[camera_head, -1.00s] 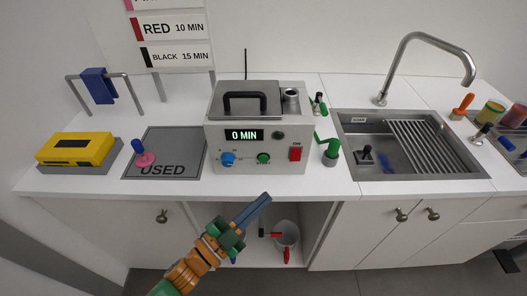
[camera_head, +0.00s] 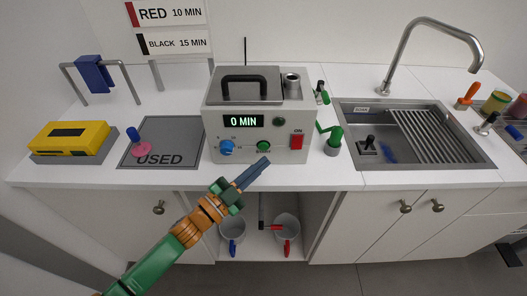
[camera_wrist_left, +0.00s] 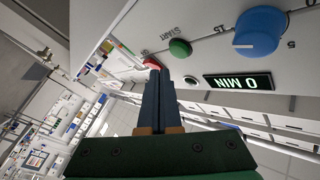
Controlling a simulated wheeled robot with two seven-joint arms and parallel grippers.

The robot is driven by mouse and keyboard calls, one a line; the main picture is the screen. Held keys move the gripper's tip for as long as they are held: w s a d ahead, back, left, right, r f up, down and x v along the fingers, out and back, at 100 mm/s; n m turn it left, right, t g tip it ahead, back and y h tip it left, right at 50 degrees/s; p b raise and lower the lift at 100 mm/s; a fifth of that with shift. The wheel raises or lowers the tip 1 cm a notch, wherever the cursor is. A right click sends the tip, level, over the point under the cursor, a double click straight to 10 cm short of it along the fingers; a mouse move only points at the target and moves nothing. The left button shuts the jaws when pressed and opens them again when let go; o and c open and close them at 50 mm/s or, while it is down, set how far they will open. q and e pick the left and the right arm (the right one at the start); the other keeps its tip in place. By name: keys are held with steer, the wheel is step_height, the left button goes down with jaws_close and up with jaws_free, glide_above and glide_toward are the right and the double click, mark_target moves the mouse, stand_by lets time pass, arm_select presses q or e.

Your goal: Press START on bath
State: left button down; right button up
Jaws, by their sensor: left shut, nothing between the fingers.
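The bath (camera_head: 260,117) is a white box on the counter with a lid and black handle. Its display (camera_head: 243,121) reads 0 MIN, also in the left wrist view (camera_wrist_left: 238,82). The green START button (camera_head: 264,146) is low on its front panel, between a blue knob (camera_head: 226,147) and a red ON switch (camera_head: 296,142). In the left wrist view the START button (camera_wrist_left: 180,47) shows beyond the fingertips. My left gripper (camera_head: 264,164) is shut and empty, its tips in front of the panel just below the button; contact is not visible. My right gripper is out of view.
Left of the bath are a USED mat (camera_head: 185,135) with a pink-based blue-handled tool and a yellow box (camera_head: 68,137). Right are a green-handled tool (camera_head: 332,138) and a sink (camera_head: 415,150). Buckets (camera_head: 287,228) stand in the open space below the counter.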

arm_select(q)
steer(key=shift+w, duration=0.75)
steer(key=shift+r, duration=0.1)
stand_by(1.4)
steer(key=shift+w+b, duration=0.4)
steer(key=shift+w, duration=0.05)
steer(key=shift+w, duration=0.25)
stand_by(0.3)
steer(key=shift+w+r+b, duration=0.1)
steer(key=shift+r+b, duration=0.1)
steer(key=shift+b, duration=0.2)
stand_by(0.6)
steer(key=shift+s+f+p, duration=0.4)
steer(key=shift+s, duration=0.15)
